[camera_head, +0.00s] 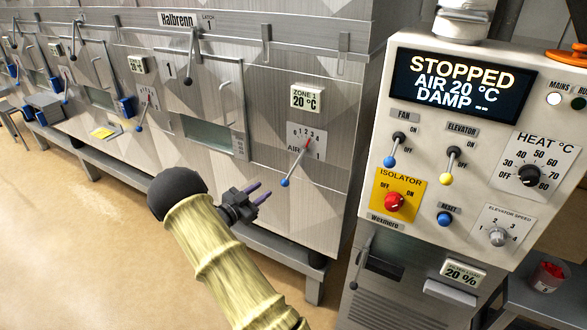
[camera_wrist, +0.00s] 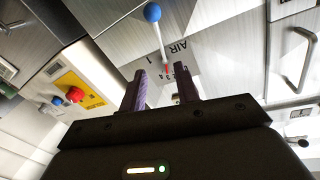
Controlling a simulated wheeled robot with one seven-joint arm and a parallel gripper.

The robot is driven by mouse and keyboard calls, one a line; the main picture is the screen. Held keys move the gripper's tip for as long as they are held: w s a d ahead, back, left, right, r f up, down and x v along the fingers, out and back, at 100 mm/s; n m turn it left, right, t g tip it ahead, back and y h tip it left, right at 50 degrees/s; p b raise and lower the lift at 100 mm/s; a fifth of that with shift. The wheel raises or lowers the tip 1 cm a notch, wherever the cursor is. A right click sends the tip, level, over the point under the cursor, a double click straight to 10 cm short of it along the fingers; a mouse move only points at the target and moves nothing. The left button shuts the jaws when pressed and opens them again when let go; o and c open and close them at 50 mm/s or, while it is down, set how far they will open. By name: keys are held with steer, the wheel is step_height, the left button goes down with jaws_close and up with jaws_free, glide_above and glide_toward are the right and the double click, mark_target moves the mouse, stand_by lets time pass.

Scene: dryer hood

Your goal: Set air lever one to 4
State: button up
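Air lever one (camera_head: 294,167) is a thin pale rod with a blue knob (camera_head: 285,183). It hangs down and left from its white scale plate (camera_head: 306,142), marked 0 to 4 and "AIR 1". I cannot read its exact setting. In the wrist view the blue knob (camera_wrist: 152,12) is at the top, and the rod runs down to the plate (camera_wrist: 182,68) behind my fingers. My gripper (camera_head: 262,191) has purple fingers, apart and empty, left of and slightly below the knob in the head view. In the wrist view my gripper (camera_wrist: 163,78) points toward the plate; no contact shows.
A control panel (camera_head: 470,110) stands right of the lever, its screen (camera_head: 460,85) reading "STOPPED AIR 20 °C DAMP --". A "ZONE 1 20 °C" display (camera_head: 306,98) is above the lever. Another air lever (camera_head: 142,112) is farther left. Floor (camera_head: 90,215) is open at left.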

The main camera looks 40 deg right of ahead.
mark_target(294, 168)
steer(key=p+x, duration=0.4)
steer(key=x, duration=1.2)
steer(key=shift+s+d+r, duration=0.1)
steer(key=shift+s+d, duration=0.05)
steer(key=shift+d, duration=0.3)
jaws_close()
